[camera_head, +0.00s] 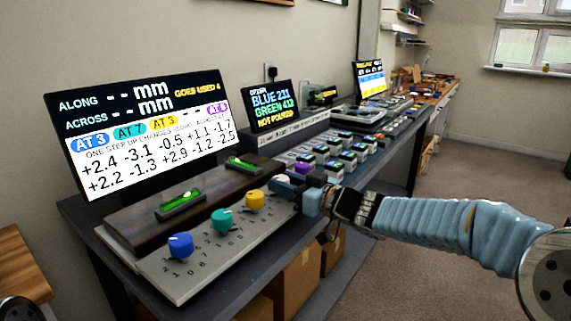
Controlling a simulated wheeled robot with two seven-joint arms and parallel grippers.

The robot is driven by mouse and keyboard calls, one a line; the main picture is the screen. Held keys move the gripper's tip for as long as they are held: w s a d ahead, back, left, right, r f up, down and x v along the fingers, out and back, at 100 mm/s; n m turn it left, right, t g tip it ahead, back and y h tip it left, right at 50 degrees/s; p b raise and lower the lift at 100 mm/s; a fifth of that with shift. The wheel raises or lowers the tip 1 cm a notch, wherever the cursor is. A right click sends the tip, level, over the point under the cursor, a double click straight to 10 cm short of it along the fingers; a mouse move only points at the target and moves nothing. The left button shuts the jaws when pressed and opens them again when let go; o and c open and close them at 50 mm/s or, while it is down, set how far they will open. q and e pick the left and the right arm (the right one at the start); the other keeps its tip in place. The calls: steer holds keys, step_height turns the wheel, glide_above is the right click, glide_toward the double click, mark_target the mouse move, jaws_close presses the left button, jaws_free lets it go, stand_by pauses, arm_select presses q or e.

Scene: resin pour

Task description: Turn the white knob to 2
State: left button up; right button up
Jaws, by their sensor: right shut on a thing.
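A sloped grey panel (200,275) holds a row of coloured knobs with number marks: blue (180,246), teal (222,221), yellow (255,200), white (281,178) and purple (303,167). The white knob sits between the yellow and purple ones and is mostly hidden by my right gripper (287,186). My right gripper reaches in from the right and is shut on the white knob. Its number setting cannot be read. My left gripper is not in view.
A large screen (145,130) stands behind the panel, with coloured "AT" labels and rows of numbers. A small screen (270,107) and several small devices stand farther along the bench. Carpet to the right is clear.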

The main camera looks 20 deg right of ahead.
steer(key=n+g+y, duration=0.2)
steer(key=shift+w+d+g+y+p, duration=0.2)
steer(key=shift+g+y+p, duration=0.1)
steer(key=shift+y+p, duration=0.1)
steer(key=shift+n+g+y, duration=1.3)
steer(key=shift+n+g, duration=0.2)
steer(key=shift+g, duration=0.2)
steer(key=o, duration=1.1)
steer(key=shift+c, duration=0.2)
steer(key=shift+d, duration=0.1)
steer(key=b+v, duration=0.1)
steer(key=v, duration=1.2)
steer(key=shift+d, duration=0.35)
